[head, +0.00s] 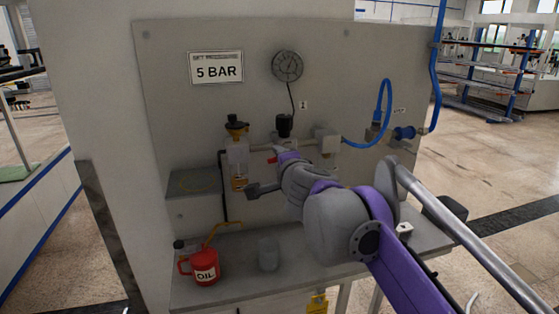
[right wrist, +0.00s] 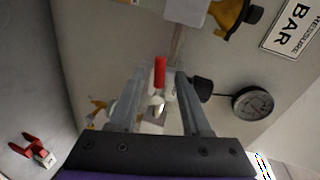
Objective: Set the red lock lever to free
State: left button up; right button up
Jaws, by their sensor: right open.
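The red lock lever (right wrist: 160,72) stands out from a light fitting on the panel. In the right wrist view it shows between the two grey fingers of my right gripper (right wrist: 160,76), which are apart, with a gap on each side of the lever. In the head view the lever's red end (head: 272,160) points left beside my right wrist, which hides most of the fitting and the gripper fingers. I cannot tell how deep the lever lies between the fingers. My left gripper is not in view.
Above are a pressure gauge (head: 287,66) and a 5 BAR sign (head: 216,69). A filter unit (head: 237,155) hangs just left of the lever. A blue hose (head: 384,100) is at the right. A red oil can (head: 203,267) and a cup (head: 268,254) stand on the shelf below.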

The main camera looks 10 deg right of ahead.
jog(key=v, duration=1)
jog(key=shift+s, duration=0.4)
jog(key=s+a+f+n+g+y+p, duration=0.2)
jog(key=s+a+f+n+y+p, duration=0.1)
jog(key=s+f+n, duration=0.3)
jog(key=s+a+f+n+g+y+p, duration=0.2)
jog(key=s+a+f+n+p, duration=0.1)
jog(key=f+n, duration=0.5)
jog(key=s+d+f+n+g+h+p, duration=0.1)
jog(key=s+d+f+g+h, duration=0.1)
jog(key=s+f, duration=0.5)
jog(key=s+d+f+n+g+h+p, duration=0.1)
jog(key=s+d+f+g+h+p, duration=0.1)
jog(key=s+d+f, duration=0.5)
notch_tip(320, 180, down, 3)
jog(key=shift+s+d+f+g+h, duration=0.25)
jog(key=shift+g+h, duration=0.25)
jog(key=shift+g, duration=0.5)
